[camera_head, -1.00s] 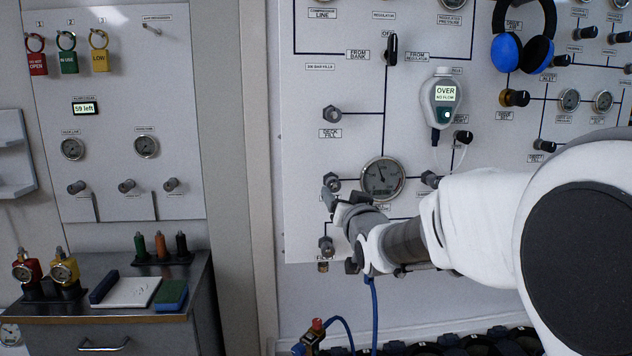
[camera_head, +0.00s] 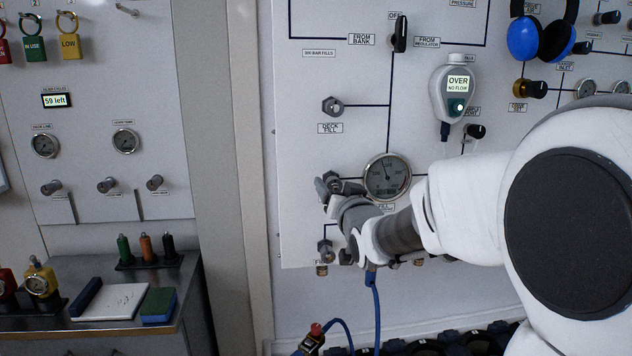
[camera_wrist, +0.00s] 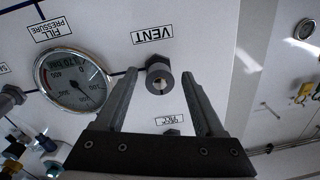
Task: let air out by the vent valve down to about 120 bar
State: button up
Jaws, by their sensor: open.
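The vent valve (camera_wrist: 159,72) is a dark grey knob under the VENT label, which appears upside down in the wrist view. My gripper (camera_wrist: 159,80) is open, with one finger on each side of the knob and gaps on both sides. In the head view, my gripper (camera_head: 332,190) is at the panel just left of the fill pressure gauge (camera_head: 387,177) and mostly covers the valve.
A grey device (camera_head: 455,90) on the panel reads OVER, NO FLOW. The deck fill knob (camera_head: 332,107) is above my gripper, and another fitting (camera_head: 325,250) is below it. A blue hose (camera_head: 376,310) hangs below my arm.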

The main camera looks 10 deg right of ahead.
jog(key=shift+w, duration=0.35)
grip_shut()
dwell(0.3)
